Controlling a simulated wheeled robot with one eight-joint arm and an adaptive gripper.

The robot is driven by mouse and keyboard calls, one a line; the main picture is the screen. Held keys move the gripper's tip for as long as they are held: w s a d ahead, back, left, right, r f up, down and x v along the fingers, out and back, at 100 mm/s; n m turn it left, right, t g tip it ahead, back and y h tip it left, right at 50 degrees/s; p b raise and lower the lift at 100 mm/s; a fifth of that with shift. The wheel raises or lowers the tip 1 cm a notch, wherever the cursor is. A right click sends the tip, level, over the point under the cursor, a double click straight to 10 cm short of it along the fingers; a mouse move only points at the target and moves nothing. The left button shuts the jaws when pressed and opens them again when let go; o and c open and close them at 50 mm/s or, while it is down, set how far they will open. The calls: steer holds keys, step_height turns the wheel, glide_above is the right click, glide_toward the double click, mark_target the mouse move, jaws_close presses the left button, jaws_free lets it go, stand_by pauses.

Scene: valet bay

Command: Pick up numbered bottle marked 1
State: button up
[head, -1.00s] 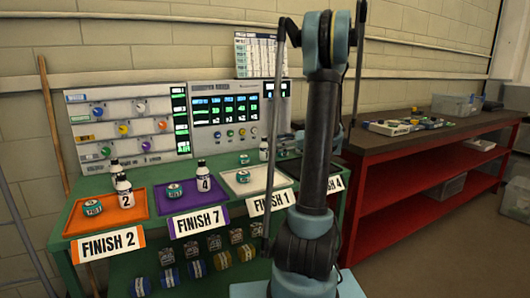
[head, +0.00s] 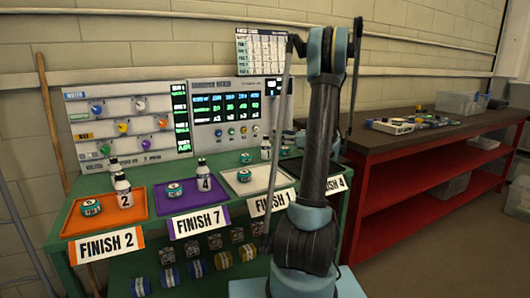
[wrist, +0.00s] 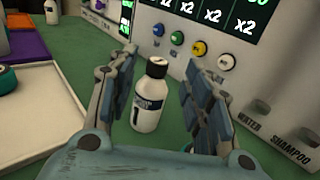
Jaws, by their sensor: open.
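A white bottle with a black cap (wrist: 150,96) stands upright on the green bench in the wrist view. Its side label is dark and small, and I cannot read a number on it. My gripper (wrist: 158,82) is open, with one finger on each side of the bottle in the picture and nothing clasped. A similar bottle (head: 265,149) shows behind the white tray in the head view, partly beside my arm. Bottle 2 (head: 124,191) stands on the orange tray and bottle 4 (head: 204,177) on the purple tray. My gripper is not clearly visible in the head view.
The control panel (wrist: 235,75) with knobs and screens rises close behind the bottle. The white tray (wrist: 35,115) lies to its left. A red workbench (head: 420,150) is at the right.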

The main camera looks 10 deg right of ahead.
mark_target(266, 136)
steer(key=shift+x, duration=2.75)
steer(key=shift+f, duration=0.1)
steer(key=shift+s, duration=0.1)
steer(key=shift+c, duration=0.6)
jaws_close()
